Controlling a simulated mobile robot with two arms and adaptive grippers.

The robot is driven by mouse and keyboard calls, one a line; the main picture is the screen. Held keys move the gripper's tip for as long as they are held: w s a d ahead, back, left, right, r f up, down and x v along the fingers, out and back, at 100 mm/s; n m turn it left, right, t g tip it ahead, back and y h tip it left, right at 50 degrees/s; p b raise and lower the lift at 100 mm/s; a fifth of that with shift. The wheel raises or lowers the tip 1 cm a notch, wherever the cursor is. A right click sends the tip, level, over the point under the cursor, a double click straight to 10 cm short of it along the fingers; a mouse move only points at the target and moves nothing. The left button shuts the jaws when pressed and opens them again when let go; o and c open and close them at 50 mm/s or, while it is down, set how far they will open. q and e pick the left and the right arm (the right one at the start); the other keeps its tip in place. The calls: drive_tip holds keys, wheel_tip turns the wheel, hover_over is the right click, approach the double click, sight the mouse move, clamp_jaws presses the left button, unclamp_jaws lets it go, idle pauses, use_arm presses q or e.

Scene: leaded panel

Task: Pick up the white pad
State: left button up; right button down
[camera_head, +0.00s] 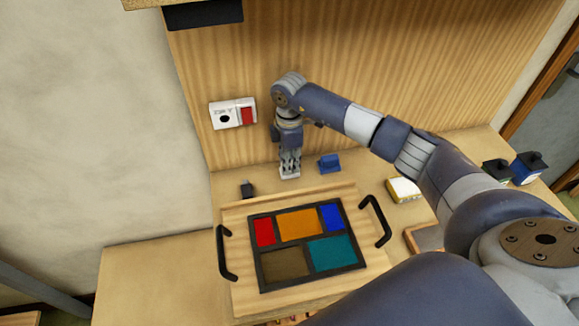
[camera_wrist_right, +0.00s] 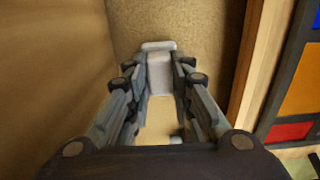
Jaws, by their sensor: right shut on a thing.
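The white pad (camera_wrist_right: 159,72) is between the fingers of my right gripper (camera_wrist_right: 158,80) in the right wrist view. It is a small pale block with a wider end, and the fingers touch both its sides. In the head view my right gripper (camera_head: 290,170) points down at the back of the bench, near the wooden back panel, and the white pad (camera_head: 289,177) shows small under its fingertips. I cannot tell whether the pad touches the bench. My left gripper is not in view.
The leaded panel (camera_head: 264,264) with coloured panes lies on a wooden tray (camera_head: 240,300) with black handles. A blue block (camera_head: 329,162) stands right of my gripper, a small black object (camera_head: 247,189) to its left. A white and yellow box (camera_head: 403,189) sits further right. A switch box (camera_head: 232,114) is on the back panel.

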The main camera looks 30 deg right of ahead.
drive_tip(key=shift+s+r+b, duration=0.15)
drive_tip(key=shift+r+b, duration=0.15)
drive_tip(key=shift+b, duration=0.35)
wheel_tip(320, 180, up, 6)
drive_tip(key=b, duration=0.2)
drive_tip(key=shift+f+b, duration=0.1)
drive_tip(key=shift+b, duration=0.2)
drive_tip(key=s+a+b, duration=0.1)
drive_tip(key=s, duration=0.5)
drive_tip(key=s+a+b, duration=0.2)
drive_tip(key=s, duration=0.4)
drive_tip(key=s+a+b, duration=0.2)
drive_tip(key=s, duration=0.5)
drive_tip(key=shift+r, duration=0.35)
drive_tip(key=c, duration=2)
unclamp_jaws()
drive_tip(key=c, duration=0.4)
